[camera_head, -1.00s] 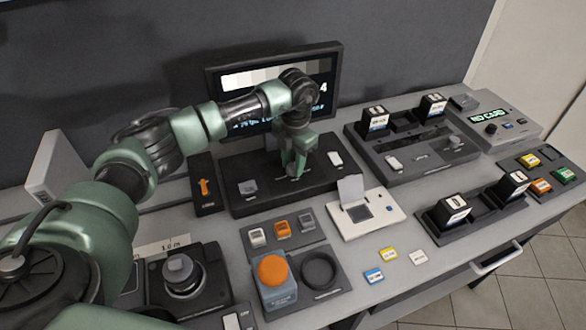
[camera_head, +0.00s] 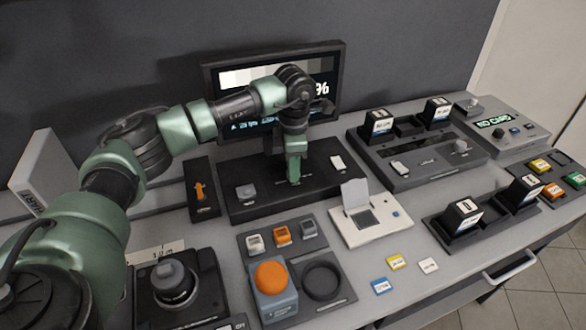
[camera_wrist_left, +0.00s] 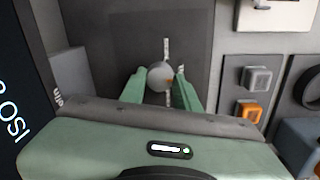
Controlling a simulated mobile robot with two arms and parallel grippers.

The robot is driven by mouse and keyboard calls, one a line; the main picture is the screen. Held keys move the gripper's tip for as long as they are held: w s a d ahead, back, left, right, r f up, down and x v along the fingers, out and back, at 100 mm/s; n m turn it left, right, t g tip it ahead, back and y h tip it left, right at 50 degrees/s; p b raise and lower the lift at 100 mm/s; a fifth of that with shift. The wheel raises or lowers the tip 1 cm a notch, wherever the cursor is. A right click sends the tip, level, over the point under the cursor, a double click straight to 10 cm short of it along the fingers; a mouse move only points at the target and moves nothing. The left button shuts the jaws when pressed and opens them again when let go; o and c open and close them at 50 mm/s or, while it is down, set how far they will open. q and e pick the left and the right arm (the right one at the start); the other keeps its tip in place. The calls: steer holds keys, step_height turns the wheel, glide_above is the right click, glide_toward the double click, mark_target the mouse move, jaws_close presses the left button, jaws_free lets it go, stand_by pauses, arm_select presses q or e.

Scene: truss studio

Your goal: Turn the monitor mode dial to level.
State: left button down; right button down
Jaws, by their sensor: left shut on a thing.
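The monitor (camera_head: 222,78) stands at the back with a lit screen showing grey bars and text, partly covered by my left arm. Its dark control base (camera_head: 250,211) lies in front of it, with a grey knob at the left and a white switch at the right. My left gripper (camera_head: 294,178) points down at the middle of this base, its fingers shut on the mode dial. In the left wrist view the round grey dial (camera_wrist_left: 160,77) sits between the green fingertips, with white marks above and below it. The head view hides the dial behind the fingers. My right gripper is not in view.
A panel with an orange lever (camera_head: 200,191) lies left of the base. A white box with a raised flap (camera_head: 355,193) and a tray of small buttons (camera_head: 282,235) lie in front. A dark card dock (camera_head: 430,172) stands to the right.

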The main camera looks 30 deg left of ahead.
arm_select(q)
steer(key=shift+w+r, duration=0.1)
stand_by(0.4)
steer(key=c, duration=1)
jaws_free()
steer(key=shift+c, duration=0.2)
step_height(320, 180, up, 7)
steer(key=shift+d+f+b, duration=0.1)
steer(key=shift+f+b, duration=0.05)
steer(key=shift+b, duration=0.65)
steer(key=shift+s+r, duration=0.2)
steer(key=shift+r, duration=0.3)
steer(key=shift+r, duration=0.1)
